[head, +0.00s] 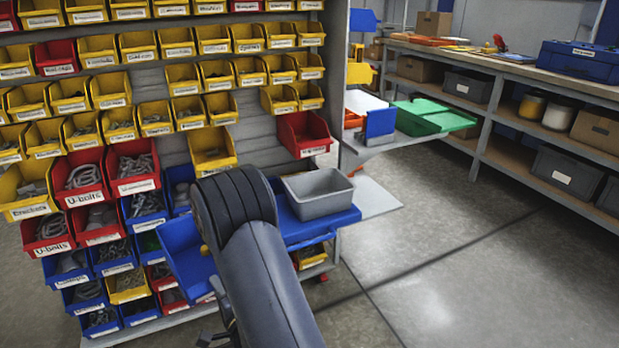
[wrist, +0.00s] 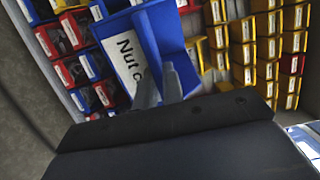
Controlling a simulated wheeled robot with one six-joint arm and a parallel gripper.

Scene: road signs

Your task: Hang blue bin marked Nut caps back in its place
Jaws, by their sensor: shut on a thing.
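The blue bin with a white label reading "Nut c…" (wrist: 171,26) fills the upper middle of the wrist view, tilted. The rest of the label is hidden behind my fingers. My gripper (wrist: 159,84) is shut on its labelled front wall. In the head view a tilted blue bin (head: 183,250), apparently the same one, is in front of the lower rack, partly covered by my arm. The rack's grey back panel (head: 256,132) shows bare between the yellow bins and a red bin at right.
Rows of yellow, red and blue labelled bins fill the rack around the held bin. A grey tub (head: 319,194) stands on a blue surface just right of my arm. A workbench (head: 520,75) runs along the right, with open floor before it.

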